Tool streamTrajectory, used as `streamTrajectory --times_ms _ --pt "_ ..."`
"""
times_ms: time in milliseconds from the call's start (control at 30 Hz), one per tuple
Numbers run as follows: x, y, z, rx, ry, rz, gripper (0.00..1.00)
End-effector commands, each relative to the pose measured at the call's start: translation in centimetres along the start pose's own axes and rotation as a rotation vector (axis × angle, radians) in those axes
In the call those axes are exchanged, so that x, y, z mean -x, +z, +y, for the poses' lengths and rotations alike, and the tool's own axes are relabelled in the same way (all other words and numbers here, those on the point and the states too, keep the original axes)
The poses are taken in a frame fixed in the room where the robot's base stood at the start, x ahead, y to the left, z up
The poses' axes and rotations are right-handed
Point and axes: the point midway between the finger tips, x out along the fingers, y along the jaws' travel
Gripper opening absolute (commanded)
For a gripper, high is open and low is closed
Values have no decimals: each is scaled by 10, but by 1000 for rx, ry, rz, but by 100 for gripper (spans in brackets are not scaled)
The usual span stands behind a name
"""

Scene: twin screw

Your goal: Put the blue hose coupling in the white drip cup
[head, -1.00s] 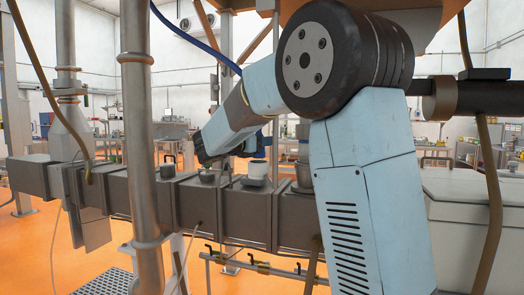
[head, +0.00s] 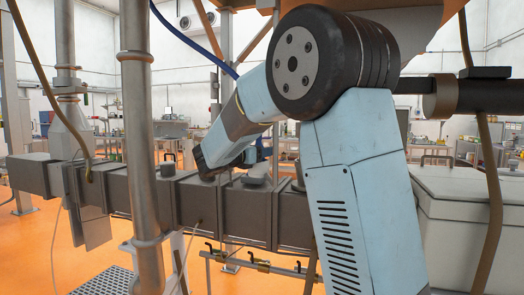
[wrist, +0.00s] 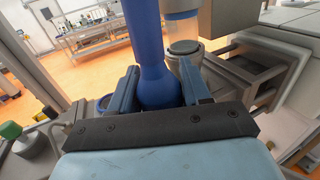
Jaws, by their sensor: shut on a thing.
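In the wrist view, my gripper (wrist: 158,88) has its two blue fingers on either side of a blue, bottle-shaped piece (wrist: 152,45), which I take to be the blue hose coupling. It has a rounded lower end between the fingers and a narrower part running up out of the picture. My gripper is shut on it. In the head view, my arm's dark wrist hangs low over the grey box beam, and the grasp itself is too small to make out. I cannot clearly pick out the white drip cup now; it may be hidden by my wrist.
A grey round cup-like part (wrist: 187,47) stands just right of the fingers, with grey open boxes (wrist: 262,72) beyond. A grey dish (head: 256,181) sits on the grey box beam (head: 240,215). A vertical pipe (head: 138,130) stands left of my arm.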

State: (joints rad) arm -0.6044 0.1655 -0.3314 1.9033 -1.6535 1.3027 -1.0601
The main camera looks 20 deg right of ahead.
Motion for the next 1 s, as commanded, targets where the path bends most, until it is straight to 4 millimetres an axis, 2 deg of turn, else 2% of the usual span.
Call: streamTrajectory --times_ms 67,100,333,600,767,1000 --pt "0 0 0 0 0 0 11" --pt "0 0 0 0 0 0 51" --pt "0 0 0 0 0 0 73" --pt "0 2 0 -1 -1 0 73" --pt "0 15 0 -3 0 -1 73" --pt "46 12 0 -1 2 1 73"
